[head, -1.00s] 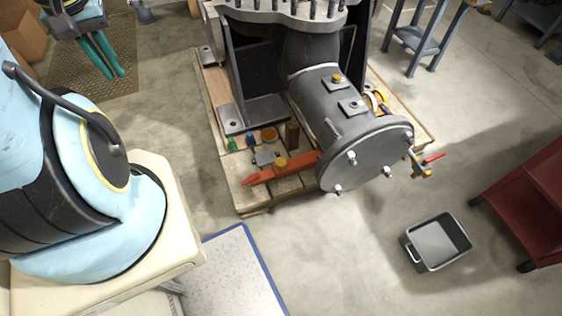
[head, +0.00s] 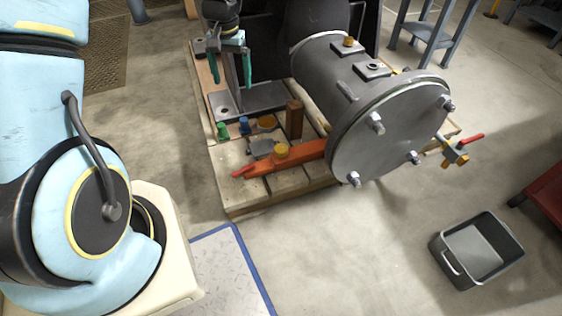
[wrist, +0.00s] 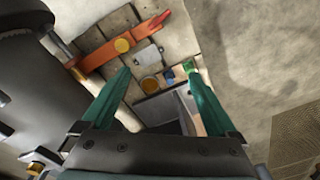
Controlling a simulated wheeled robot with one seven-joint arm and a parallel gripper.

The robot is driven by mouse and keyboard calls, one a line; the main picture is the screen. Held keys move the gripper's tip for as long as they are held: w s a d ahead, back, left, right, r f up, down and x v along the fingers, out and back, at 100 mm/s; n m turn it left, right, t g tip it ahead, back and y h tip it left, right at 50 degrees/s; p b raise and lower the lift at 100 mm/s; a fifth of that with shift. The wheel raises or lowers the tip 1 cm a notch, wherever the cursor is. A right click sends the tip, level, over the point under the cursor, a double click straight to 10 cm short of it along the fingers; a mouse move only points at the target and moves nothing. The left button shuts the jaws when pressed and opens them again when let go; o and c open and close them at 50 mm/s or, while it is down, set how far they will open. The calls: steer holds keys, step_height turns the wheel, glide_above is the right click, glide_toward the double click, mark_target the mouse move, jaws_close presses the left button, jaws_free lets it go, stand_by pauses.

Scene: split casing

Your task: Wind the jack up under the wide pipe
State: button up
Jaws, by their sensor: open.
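The wide pipe (head: 395,120) is a dark grey cylinder with a bolted end flange. It fills the left of the wrist view (wrist: 30,85). A long orange body that looks like the jack (head: 305,154) lies on the pallet, its right end reaching to or under the pipe. It has a yellow round knob (head: 281,151) and a red tip at its left end; it also shows in the wrist view (wrist: 95,60). The pipe hides its right end. My gripper (head: 230,84) is open and empty above the pallet's back left, apart from the jack; its teal fingers also show in the wrist view (wrist: 158,73).
Beside the jack are a wooden block (head: 294,120), a yellow disc (head: 267,122), a small grey part (head: 261,146), and blue (head: 244,126) and green (head: 222,131) pieces. A valve with a red handle (head: 458,148) stands right of the flange. A grey bin (head: 478,250) is on open floor.

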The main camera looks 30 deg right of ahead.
mark_target(281, 148)
steer(key=s+d+f+m+b, duration=0.1)
steer(key=s+d+f+b, duration=0.1)
steer(key=d+f+b, duration=0.6)
steer(key=s+d+f+m+b, duration=0.15)
steer(key=d+f, duration=0.35)
steer(key=f, duration=0.7)
step_height(281, 148, down, 10)
steer(key=b, duration=0.4)
steer(key=shift+w+a+f, duration=0.1)
steer(key=shift+a+f, duration=0.05)
steer(key=shift+f, duration=0.1)
steer(key=c, duration=1.4)
